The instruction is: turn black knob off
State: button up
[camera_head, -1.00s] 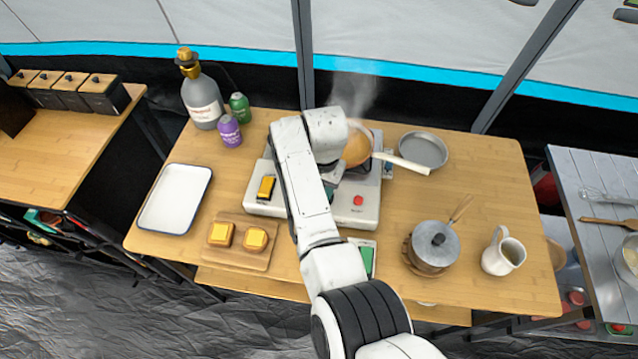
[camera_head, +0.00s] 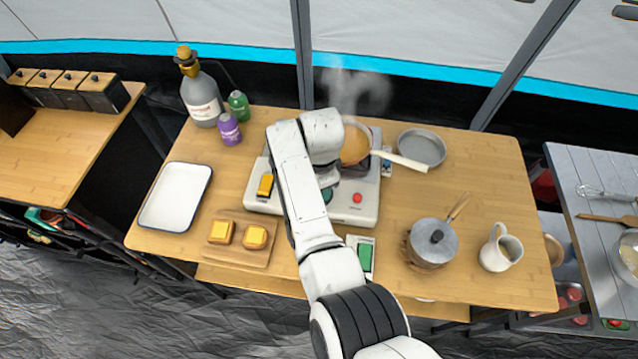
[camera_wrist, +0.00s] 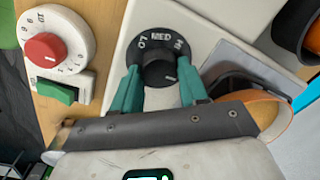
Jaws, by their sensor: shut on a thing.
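In the wrist view the black knob (camera_wrist: 158,68) sits on a black dial plate on a pale panel. The plate's lettering includes MED. A short white mark on the knob is near its lower right edge. The green fingers of my gripper (camera_wrist: 158,88) are on either side of the knob, shut on it. In the head view my arm hides the knob; only a bit of a green finger (camera_head: 327,194) shows over the white stove (camera_head: 366,212).
A steaming pan (camera_head: 355,146) stands on the stove, its pale handle reaching right. A yellow switch (camera_head: 265,185) and a red button (camera_head: 357,198) are on the stove. A lidded pot (camera_head: 432,243) and white jug (camera_head: 499,248) stand right. A white tray (camera_head: 174,198) lies left.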

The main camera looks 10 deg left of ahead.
jog(key=shift+r, duration=0.1)
dwell(0.5)
jog(key=o, duration=1)
jog(key=shift+o, duration=0.2)
notch_tip(320, 180, up, 11)
jog(key=b, duration=0.1)
jog(key=shift+s+d, duration=0.15)
jog(key=shift+s, duration=0.05)
jog(key=shift+f, duration=0.2)
